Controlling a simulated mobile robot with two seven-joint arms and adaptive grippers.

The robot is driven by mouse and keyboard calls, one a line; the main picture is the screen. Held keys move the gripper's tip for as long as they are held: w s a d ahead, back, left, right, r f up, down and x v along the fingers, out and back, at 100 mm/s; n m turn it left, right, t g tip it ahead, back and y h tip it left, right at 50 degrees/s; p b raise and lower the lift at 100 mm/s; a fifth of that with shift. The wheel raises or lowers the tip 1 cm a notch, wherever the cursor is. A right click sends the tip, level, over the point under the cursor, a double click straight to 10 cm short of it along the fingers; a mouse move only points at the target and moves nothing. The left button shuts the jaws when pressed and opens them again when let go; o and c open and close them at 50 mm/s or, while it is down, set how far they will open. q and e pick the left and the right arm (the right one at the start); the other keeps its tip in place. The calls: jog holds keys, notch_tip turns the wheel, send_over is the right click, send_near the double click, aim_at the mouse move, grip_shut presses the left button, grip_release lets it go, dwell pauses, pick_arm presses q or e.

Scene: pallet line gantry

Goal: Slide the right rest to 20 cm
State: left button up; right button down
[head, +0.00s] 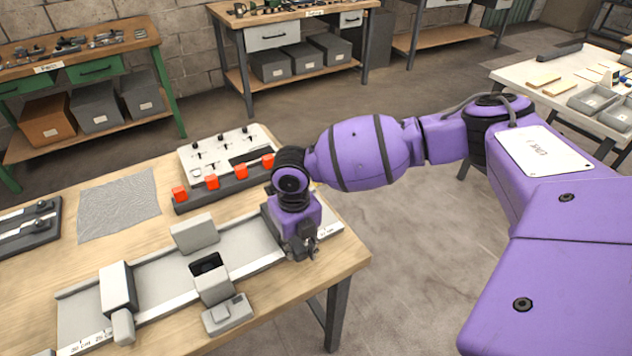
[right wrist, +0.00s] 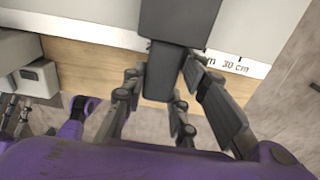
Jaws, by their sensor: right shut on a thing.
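The right rest is a dark grey block (right wrist: 178,22) in the right wrist view, standing across the light grey track (head: 239,243). My right gripper (head: 301,248) has its fingers (right wrist: 166,80) closed on either side of the rest's front part. In the head view my wrist hides most of this rest. The scale strip on the track's front edge (right wrist: 238,62) shows a 30 cm mark just to the right of the rest. The left rest (head: 117,288) stands near the track's left end. My left gripper is not in view.
A grey block with a dark opening (head: 211,281) and a small grey box (head: 228,315) sit at the track's middle. Another grey block (head: 195,233) stands behind it. The wooden bench (head: 345,262) ends just right of my gripper.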

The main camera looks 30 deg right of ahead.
jog(key=shift+w+a+r, duration=0.1)
jog(key=shift+w, duration=0.05)
jog(key=c, duration=1.4)
grip_release()
jog(key=shift+r, duration=0.1)
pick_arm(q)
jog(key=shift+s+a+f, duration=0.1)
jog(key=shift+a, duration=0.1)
pick_arm(e)
notch_tip(320, 180, up, 12)
